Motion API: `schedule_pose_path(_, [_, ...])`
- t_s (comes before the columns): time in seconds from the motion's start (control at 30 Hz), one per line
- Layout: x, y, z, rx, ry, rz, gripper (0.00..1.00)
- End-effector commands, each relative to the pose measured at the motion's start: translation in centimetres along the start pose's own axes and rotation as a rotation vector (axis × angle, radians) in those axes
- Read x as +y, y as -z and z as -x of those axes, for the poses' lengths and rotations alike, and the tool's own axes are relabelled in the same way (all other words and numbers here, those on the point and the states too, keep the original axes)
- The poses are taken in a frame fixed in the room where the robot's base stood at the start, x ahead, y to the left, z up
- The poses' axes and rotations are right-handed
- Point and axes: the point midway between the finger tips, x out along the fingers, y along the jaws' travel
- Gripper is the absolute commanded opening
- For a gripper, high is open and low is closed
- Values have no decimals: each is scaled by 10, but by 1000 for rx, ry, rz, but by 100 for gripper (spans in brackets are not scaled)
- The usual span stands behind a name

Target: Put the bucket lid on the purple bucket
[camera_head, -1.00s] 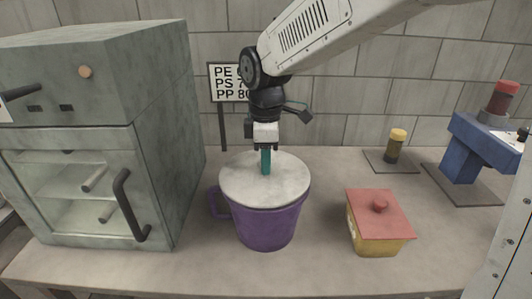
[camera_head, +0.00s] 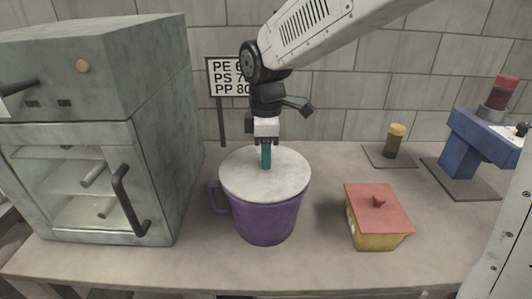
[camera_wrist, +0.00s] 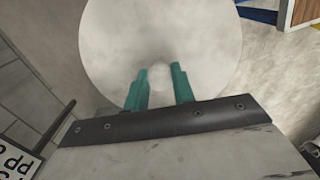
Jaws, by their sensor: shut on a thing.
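The purple bucket (camera_head: 265,220) stands upright on the table, with its handle on the left side. The round pale grey bucket lid (camera_head: 290,175) lies over the bucket's top and looks close to level. Whether it is fully seated on the rim cannot be told. My gripper (camera_head: 266,166) points down at the lid's middle, its teal fingers shut on the lid's small knob. In the wrist view the lid (camera_wrist: 200,35) fills the upper middle, and the gripper (camera_wrist: 160,72) has its two fingertips on either side of the pale knob. The bucket is hidden below the lid there.
A grey oven-like cabinet (camera_head: 160,120) stands at left. A yellow box with a red lid (camera_head: 378,208) is right of the bucket. A small yellow-capped jar (camera_head: 395,140) and a blue stand (camera_head: 470,145) are farther right. A sign (camera_head: 225,78) stands behind.

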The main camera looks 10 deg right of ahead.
Motion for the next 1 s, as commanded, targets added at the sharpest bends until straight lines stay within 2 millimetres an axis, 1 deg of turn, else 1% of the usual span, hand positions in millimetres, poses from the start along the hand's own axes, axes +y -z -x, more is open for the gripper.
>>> schedule_pose_path(1.0, [0,0,-6,0,0,0,3])
